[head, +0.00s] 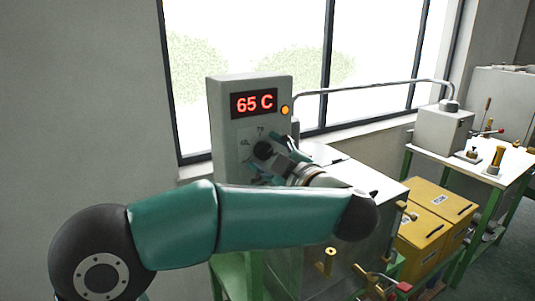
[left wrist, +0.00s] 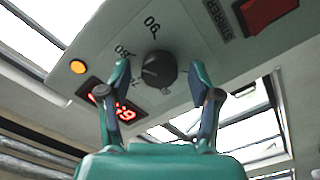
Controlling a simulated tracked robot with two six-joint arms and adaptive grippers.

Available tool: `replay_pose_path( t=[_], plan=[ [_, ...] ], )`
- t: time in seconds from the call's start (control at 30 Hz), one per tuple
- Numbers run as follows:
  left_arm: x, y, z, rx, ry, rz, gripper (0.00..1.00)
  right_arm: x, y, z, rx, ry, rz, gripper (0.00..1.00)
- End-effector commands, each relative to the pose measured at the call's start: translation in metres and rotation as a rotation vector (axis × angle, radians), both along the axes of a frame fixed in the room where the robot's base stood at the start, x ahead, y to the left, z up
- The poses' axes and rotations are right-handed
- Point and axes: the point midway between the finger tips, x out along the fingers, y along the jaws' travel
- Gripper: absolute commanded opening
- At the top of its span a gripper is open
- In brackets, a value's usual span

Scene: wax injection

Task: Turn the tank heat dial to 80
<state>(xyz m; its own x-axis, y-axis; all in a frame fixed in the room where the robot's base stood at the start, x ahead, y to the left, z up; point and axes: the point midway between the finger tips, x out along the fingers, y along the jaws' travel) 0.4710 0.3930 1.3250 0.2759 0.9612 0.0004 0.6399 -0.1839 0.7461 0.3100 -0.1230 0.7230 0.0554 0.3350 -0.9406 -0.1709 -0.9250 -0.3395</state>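The tank heat dial (head: 263,149) is a round black knob on the front of a grey control box (head: 224,110). The box's red display (head: 254,104) reads 65 C. In the left wrist view the dial (left wrist: 159,69) has numbers around it, 90 and 80 among them; I cannot tell exactly where its pointer stands. My left gripper (head: 276,156) is at the dial, partly covering the panel below it. In the left wrist view its fingers (left wrist: 160,66) are open, one on either side of the dial, with a visible gap at each side. My right gripper is not in view.
An orange lamp (head: 285,110) sits beside the display. A red switch (left wrist: 268,12) is on the same panel. The tank (head: 325,262) with a brass fitting (head: 326,262) stands below my arm. Yellow boxes (head: 440,205) and a bench with a grey machine (head: 444,128) are at right.

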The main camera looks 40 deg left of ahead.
Motion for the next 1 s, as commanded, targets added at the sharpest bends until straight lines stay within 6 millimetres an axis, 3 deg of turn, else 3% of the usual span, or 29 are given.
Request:
replay_pose_path(
  t=[0.03,0.33,0.57,0.8,0.83,1.0],
  plan=[
    [0.001,-0.001,0.0,0.0,0.0,-0.001,0.55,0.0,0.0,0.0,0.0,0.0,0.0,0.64],
    [0.001,-0.001,0.0,0.0,0.0,-0.004,0.05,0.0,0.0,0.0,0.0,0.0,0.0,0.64],
    [0.002,-0.002,-0.003,-0.013,-0.047,-0.004,0.04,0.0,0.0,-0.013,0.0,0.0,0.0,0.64],
    [0.002,-0.002,0.0,-0.016,-0.054,-0.005,0.04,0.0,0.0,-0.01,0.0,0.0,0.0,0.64],
    [0.002,-0.002,0.0,-0.016,-0.054,-0.005,0.4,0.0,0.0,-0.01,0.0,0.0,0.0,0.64],
    [0.002,-0.002,0.0,-0.016,-0.053,-0.005,0.64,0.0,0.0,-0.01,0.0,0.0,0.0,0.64]
  ],
)
